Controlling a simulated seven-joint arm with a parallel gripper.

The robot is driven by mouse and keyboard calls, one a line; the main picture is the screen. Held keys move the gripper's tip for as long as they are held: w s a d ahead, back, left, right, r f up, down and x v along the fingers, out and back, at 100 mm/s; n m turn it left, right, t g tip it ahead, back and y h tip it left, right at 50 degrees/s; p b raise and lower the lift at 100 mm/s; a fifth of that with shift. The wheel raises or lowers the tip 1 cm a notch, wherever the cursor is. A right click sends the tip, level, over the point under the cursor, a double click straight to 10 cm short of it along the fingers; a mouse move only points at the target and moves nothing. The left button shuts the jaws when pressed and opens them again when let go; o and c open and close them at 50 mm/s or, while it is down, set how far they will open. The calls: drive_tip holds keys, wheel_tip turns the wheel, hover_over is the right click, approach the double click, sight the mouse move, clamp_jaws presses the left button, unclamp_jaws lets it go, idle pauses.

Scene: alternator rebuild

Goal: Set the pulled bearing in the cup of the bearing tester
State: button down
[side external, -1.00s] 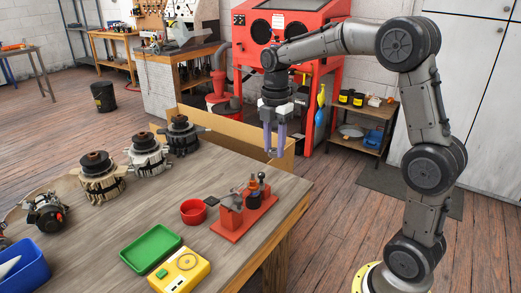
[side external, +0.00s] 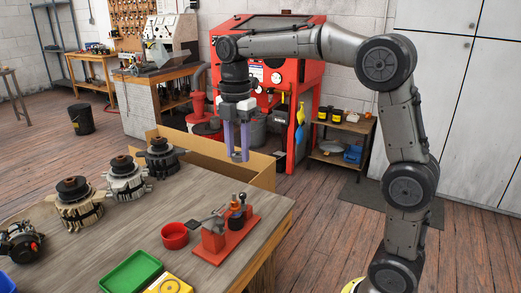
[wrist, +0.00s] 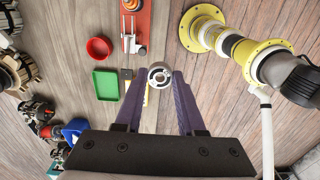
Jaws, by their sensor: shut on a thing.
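My gripper (side external: 237,154) points down in the side view, above the table's far right end and the cardboard box. Its purple fingers are shut on a round metal bearing (wrist: 160,76), a pale ring with a dark hub, at the fingertips in the wrist view. In the side view the bearing is small between the tips. A yellow box (side external: 168,286) with a round ring on top, apparently the bearing tester, is cut off by the side view's bottom edge. In the wrist view it is mostly hidden behind the bearing and left finger. The bearing is apart from it, in the air.
A green tray (side external: 130,273) lies beside the yellow box. A red bowl (side external: 175,236) and a red bench tool (side external: 226,238) with an upright post stand nearby. Several alternator parts (side external: 126,178) line the table's left side. A cardboard box (side external: 262,172) stands behind the table.

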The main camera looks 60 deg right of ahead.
drive_tip(key=w+a+n, duration=0.2)
drive_tip(key=w+a, duration=0.3)
drive_tip(key=a, duration=0.4)
drive_tip(key=n, duration=0.1)
hover_over(169, 288)
wheel_tip(169, 288, down, 20)
drive_tip(key=shift+f, duration=3.2)
drive_tip(key=shift+f, duration=1.05)
drive_tip(key=shift+c, duration=2.2)
unclamp_jaws()
wheel_tip(169, 288, up, 8)
